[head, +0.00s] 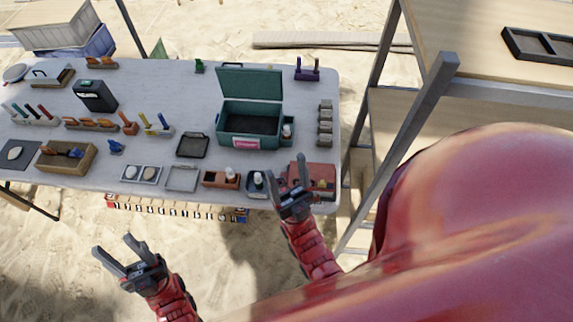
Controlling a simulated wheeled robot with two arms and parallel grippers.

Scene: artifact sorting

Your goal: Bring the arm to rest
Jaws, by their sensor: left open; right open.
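My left gripper (122,258) is open and empty, over the sandy ground in front of the table's near edge. My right gripper (287,175) is open, with its fingers pointing up the picture, in front of the near right corner of the table (215,95). It overlaps the left part of a reddish-brown box (322,181) in the picture, and I cannot tell whether it touches it. Nothing shows between the fingers of either gripper. Both red forearms come up from the bottom of the picture.
A green open box (250,122) stands on the table among several small trays and tools. A wooden shelf unit with a metal post (420,110) stands to the right. A large red shape fills the lower right. Open sand lies at the lower left.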

